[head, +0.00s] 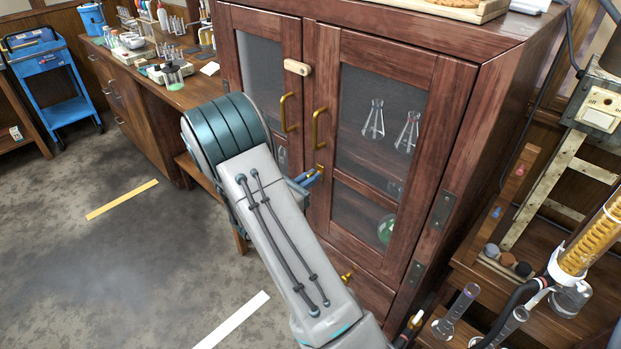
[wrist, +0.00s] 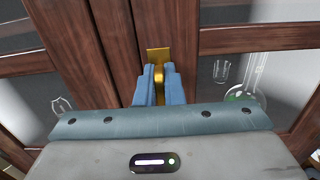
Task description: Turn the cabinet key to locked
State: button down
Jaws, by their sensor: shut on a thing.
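The wooden cabinet (head: 457,140) has two glass-paned doors, both closed, with brass handles (head: 319,128). The brass key (wrist: 158,76) sits at a brass lock plate (wrist: 158,54) on the door frame near where the doors meet. My gripper (wrist: 157,78) has its blue fingers shut on the key, one on each side. In the head view my gripper (head: 314,176) is at the lock, below the handles, and its fingers cover most of the key. I cannot tell the key's exact turn.
Flasks (head: 374,120) stand inside the cabinet behind the glass. A wooden bench (head: 185,96) with glassware is at the left. A shelf with flasks and a coiled condenser (head: 592,240) stands close on the right. The floor (head: 110,250) at left is open.

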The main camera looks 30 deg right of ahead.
jog(key=shift+f, duration=0.1)
jog(key=m+b, duration=0.3)
jog(key=b, duration=0.2)
jog(key=m+b, duration=0.2)
jog(key=shift+f+m, duration=0.25)
jog(key=shift+m, duration=0.05)
jog(key=m+b, duration=0.6)
jog(key=b, duration=0.4)
jog(key=shift+s+f, duration=0.1)
jog(key=shift+f, duration=0.05)
jog(key=m+b, duration=0.4)
jog(key=b, duration=0.4)
jog(key=shift+m, duration=0.4)
jog(key=shift+r+m+b, duration=0.25)
jog(key=shift+m+b, duration=0.35)
jog(key=shift+b, duration=0.4)
jog(key=shift+r, duration=0.1)
jog(key=c, duration=1.5)
grip_release()
jog(key=shift+c, duration=0.2)
